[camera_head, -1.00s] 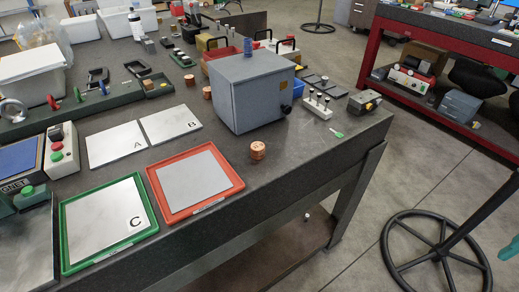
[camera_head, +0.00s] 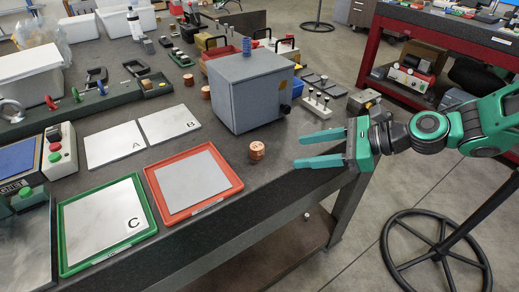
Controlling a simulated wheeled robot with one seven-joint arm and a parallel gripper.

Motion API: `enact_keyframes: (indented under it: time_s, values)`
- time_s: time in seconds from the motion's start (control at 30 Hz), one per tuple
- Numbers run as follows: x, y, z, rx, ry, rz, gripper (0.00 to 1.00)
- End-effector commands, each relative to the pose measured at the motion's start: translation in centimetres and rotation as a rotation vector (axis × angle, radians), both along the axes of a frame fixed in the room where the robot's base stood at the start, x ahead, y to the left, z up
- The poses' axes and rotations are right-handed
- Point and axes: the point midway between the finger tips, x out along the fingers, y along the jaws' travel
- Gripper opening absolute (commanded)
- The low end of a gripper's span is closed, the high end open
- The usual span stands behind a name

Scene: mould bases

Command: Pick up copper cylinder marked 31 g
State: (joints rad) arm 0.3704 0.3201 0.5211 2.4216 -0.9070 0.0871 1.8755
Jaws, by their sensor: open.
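A copper cylinder (camera_head: 257,151) stands upright on the dark bench, just right of the red tray and in front of the grey box; its marking is too small to read. Two more copper cylinders stand farther back, one (camera_head: 206,92) left of the grey box and one (camera_head: 188,79) behind it; their markings cannot be read either. My gripper (camera_head: 308,150) comes in from the right, with its two green fingers apart and pointing left. It is empty. The nearest copper cylinder is left of the fingertips, with a gap between.
The grey box (camera_head: 250,93) stands behind the gripper. A white holder with pegs (camera_head: 318,103) is behind the fingers. A red tray (camera_head: 152,187) and a green tray (camera_head: 66,235) lie at the front left. Plates A (camera_head: 115,146) and B (camera_head: 168,126) lie behind them.

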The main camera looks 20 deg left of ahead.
Motion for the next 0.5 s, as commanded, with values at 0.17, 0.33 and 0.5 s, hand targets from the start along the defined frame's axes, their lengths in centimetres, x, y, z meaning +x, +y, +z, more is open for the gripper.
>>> enact_keyframes:
  time_s: [0.17, 0.33, 0.5]
  values:
    - [0.0, 1.7, 1.3, 0.092, 0.102, -0.037, 0.53]
    - [0.0, 3.9, 0.7, 0.100, 0.113, -0.038, 0.53]
    - [0.2, 5.9, -0.2, 0.098, 0.111, -0.038, 0.53]
